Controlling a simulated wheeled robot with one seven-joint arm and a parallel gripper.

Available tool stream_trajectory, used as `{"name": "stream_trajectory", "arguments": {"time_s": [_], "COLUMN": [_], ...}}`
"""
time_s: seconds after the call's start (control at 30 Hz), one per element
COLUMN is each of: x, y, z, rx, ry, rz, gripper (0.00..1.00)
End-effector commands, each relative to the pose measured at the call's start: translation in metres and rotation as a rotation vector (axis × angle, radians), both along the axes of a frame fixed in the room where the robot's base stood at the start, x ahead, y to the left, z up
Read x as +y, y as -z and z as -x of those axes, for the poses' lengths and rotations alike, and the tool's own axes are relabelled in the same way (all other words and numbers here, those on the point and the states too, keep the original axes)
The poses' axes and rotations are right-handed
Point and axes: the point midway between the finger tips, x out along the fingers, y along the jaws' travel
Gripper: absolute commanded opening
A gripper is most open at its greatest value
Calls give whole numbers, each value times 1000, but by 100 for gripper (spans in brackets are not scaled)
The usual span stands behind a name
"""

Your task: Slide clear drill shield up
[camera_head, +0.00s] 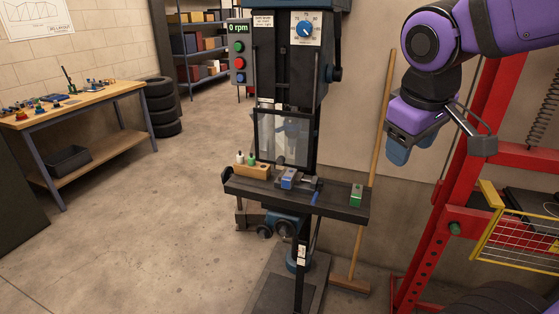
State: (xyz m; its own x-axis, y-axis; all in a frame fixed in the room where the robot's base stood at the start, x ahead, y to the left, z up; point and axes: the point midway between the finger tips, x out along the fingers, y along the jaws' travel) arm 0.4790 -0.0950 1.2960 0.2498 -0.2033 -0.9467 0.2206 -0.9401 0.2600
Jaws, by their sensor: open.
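The clear drill shield (284,138) is a see-through panel in a dark frame. It hangs at the front of the drill press (284,65), just above the press table (330,203). The chuck area shows dimly through it. My gripper (397,156) is at the upper right, pointing down, well to the right of the shield and apart from it. It is open, and nothing shows between its fingers.
On the press table are a wooden block with small bottles (251,170), a blue vise (290,178) and a green block (356,195). A broom (372,150) leans behind. A red frame (455,190) with a yellow basket (515,240) stands right.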

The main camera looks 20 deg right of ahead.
Motion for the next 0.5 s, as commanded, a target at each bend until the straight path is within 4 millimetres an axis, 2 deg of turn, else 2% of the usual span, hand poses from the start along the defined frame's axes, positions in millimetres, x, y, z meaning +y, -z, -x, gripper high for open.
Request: {"name": "stream_trajectory", "arguments": {"time_s": [0.23, 0.5], "x": [-15, -19], "y": [22, 48], "z": [-53, -117], "rx": [198, 388], "ry": [-198, -432], "rz": [269, 574], "gripper": [55, 55]}}
